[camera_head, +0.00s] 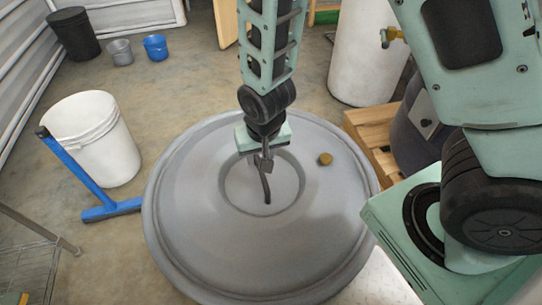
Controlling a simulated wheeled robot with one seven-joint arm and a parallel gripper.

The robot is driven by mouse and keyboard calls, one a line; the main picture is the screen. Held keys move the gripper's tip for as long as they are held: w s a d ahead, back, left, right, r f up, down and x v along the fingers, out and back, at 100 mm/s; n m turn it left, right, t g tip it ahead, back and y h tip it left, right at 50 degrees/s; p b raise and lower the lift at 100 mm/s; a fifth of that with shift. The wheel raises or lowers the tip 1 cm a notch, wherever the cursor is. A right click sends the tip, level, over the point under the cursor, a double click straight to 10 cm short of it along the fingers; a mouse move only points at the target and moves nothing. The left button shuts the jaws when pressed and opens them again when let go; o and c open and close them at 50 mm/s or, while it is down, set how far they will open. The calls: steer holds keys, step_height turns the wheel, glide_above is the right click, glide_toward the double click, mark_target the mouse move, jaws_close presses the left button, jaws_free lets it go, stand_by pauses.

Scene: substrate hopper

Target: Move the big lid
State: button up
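The big lid (190,205) is a wide, round grey disc with a raised rim and a recessed centre. It fills the middle of the head view and looks roughly level. A dark, narrow handle (267,188) stands in the recess. What lies beneath the lid is hidden.
A white bucket (108,150) and a blue-framed tool (77,175) stand left of the lid. A black bin (74,35), a grey pail (120,52) and a blue pail (155,47) are at back left. A white tank (362,60) and wooden pallet (372,132) are at right.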

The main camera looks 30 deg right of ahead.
steer(key=s+a+r+n+g, duration=0.2)
steer(key=s+r+n, duration=0.7)
steer(key=s+r, duration=0.8)
steer(key=shift+a+r+g+y, duration=0.3)
steer(key=shift+a+r+y, duration=0.1)
steer(key=shift+a, duration=0.45)
steer(key=shift+o, duration=0.4)
step_height(320, 180, up, 31)
steer(key=p, duration=3.1)
steer(key=shift+f, duration=0.2)
